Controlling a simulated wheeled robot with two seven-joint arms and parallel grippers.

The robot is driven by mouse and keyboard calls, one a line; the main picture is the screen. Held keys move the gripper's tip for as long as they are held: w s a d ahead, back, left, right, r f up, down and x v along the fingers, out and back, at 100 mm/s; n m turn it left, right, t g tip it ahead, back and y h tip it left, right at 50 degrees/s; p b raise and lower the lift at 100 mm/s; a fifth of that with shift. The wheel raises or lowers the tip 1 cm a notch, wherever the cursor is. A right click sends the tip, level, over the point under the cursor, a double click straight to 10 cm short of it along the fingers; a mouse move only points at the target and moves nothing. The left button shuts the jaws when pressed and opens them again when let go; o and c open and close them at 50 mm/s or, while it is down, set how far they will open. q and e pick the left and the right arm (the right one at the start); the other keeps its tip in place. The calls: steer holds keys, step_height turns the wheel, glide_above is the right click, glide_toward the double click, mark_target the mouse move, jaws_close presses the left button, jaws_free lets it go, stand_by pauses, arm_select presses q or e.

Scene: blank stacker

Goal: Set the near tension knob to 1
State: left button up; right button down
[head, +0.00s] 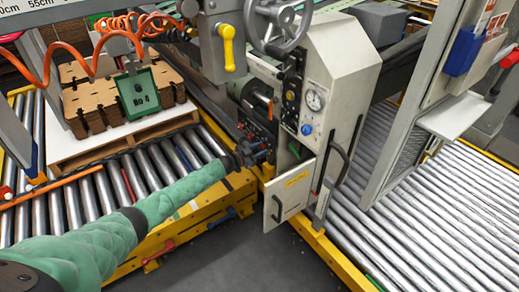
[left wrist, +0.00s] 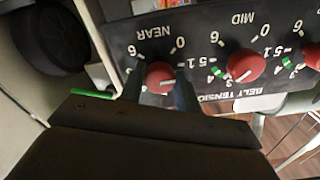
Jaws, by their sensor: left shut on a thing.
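The near tension knob (left wrist: 160,77) is a red knob under the upside-down word NEAR on the dark belt tension panel (left wrist: 195,25). The left wrist view shows my left gripper (left wrist: 160,88) with one finger on each side of this knob, shut on it. A pale pointer line on the knob points roughly to the right in that view. The finger and knob partly hide the scale. In the head view my left arm reaches to the machine's middle, its gripper (head: 256,150) small and dark there; the knob cannot be made out. My right gripper is not seen.
The red mid knob (left wrist: 246,65) sits right beside the near knob, with another red knob at the right edge. In the head view an open cabinet door (head: 288,195) hangs right of my gripper. Roller conveyors (head: 440,220) and cardboard stacks (head: 90,100) stand to the sides.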

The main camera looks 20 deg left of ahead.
arm_select(q)
steer(key=shift+f, duration=0.1)
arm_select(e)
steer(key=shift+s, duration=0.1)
arm_select(q)
steer(key=o, duration=1)
steer(key=shift+c, duration=0.2)
steer(key=v, duration=0.7)
steer(key=shift+s+a+b, duration=0.3)
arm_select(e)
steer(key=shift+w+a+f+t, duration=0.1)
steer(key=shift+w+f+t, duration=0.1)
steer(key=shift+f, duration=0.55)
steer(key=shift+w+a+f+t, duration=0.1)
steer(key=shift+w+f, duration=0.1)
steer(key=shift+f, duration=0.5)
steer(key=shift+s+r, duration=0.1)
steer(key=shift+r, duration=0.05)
